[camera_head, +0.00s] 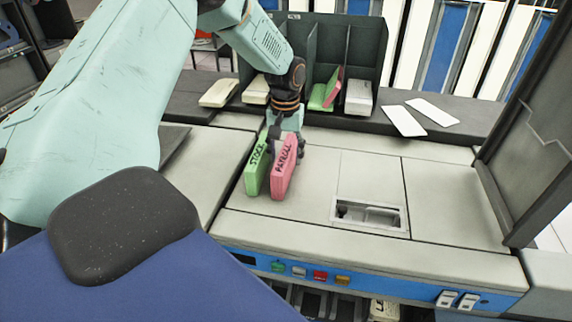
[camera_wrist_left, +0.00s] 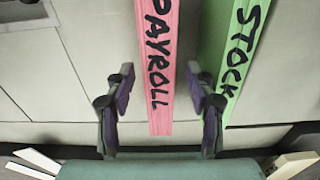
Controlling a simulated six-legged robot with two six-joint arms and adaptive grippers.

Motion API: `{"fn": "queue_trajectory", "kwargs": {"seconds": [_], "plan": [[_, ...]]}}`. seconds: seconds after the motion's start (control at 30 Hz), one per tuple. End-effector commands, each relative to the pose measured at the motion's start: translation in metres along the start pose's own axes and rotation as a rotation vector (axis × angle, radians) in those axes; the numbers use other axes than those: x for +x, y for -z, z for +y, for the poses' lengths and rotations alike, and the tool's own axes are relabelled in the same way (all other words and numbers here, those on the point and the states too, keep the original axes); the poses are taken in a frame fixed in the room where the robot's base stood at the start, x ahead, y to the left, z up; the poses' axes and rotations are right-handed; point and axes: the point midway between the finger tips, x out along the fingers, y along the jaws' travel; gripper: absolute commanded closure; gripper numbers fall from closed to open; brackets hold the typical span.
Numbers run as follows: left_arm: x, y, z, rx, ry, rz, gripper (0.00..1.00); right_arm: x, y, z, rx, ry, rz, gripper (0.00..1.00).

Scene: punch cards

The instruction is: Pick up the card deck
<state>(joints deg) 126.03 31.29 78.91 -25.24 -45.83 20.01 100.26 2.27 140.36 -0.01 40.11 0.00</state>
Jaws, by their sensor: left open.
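Two card decks stand on edge side by side on the pale machine top: a pink one (camera_head: 284,180) marked PAYROLL and a green one (camera_head: 254,178) marked STOCK. The task does not say which deck. My left gripper (camera_head: 284,140) is open above the far end of the decks, pointing down. In the left wrist view the pink deck (camera_wrist_left: 157,45) lies between the two open fingers (camera_wrist_left: 161,72), with a gap on its left side. The right-hand finger overlaps the edge of the green deck (camera_wrist_left: 232,60); contact is unclear. My right gripper is not in view.
A dark divided rack (camera_head: 310,45) behind holds several card decks. Two white cards (camera_head: 403,120) lie on the dark ledge. A recessed slot (camera_head: 370,214) sits right of the decks, and a dark upright panel (camera_head: 535,130) bounds the right. The pale top between is clear.

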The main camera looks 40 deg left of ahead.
Motion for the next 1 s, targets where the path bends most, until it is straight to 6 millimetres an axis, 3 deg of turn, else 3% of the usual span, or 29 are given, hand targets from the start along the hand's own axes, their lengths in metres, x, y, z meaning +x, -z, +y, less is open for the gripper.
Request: {"fn": "queue_trajectory", "kwargs": {"seconds": [0.2, 0.8, 1.0], "plan": [[0.0001, 0.0021, 0.0008, 0.0, 0.0, 0.001, 0.47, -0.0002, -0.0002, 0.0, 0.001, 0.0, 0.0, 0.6], [-0.0006, 0.0022, 0.0008, 0.0, 0.0, 0.001, 0.98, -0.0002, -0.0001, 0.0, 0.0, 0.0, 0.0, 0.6], [-0.0008, 0.0024, 0.0009, 0.0, 0.0, 0.002, 1.0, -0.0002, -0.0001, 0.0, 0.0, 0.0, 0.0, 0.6]]}}
